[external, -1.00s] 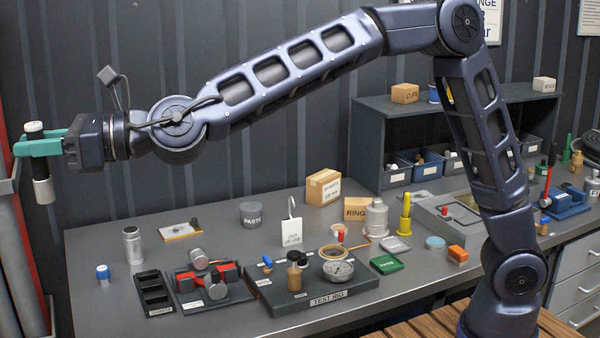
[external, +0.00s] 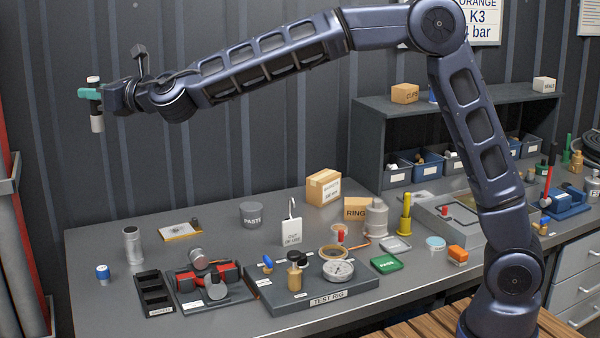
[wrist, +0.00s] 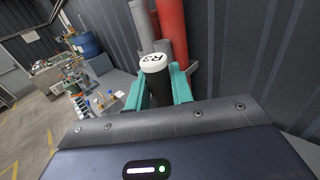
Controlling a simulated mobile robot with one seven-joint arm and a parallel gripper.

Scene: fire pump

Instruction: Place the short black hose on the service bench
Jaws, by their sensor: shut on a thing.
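The short black hose (wrist: 156,84) stands upright in my gripper (wrist: 160,92). Its white end is marked R3 and faces the wrist camera. In the external view the hose shows its silver lower end (external: 97,123) below the teal fingers of my gripper (external: 88,94). My gripper is shut around the hose's upper part. The service bench (external: 95,240) is a long grey top below and to the right; the hose hangs in the air well above it, near its back left side. The middle of the hose is partly hidden by the fingers.
On the bench stand a silver cylinder (external: 132,246), a blue-capped part (external: 103,273), a black tray (external: 154,292), a red-jawed fixture (external: 205,283) and the test rig (external: 315,290). A shelf (external: 368,150) stands at the back.

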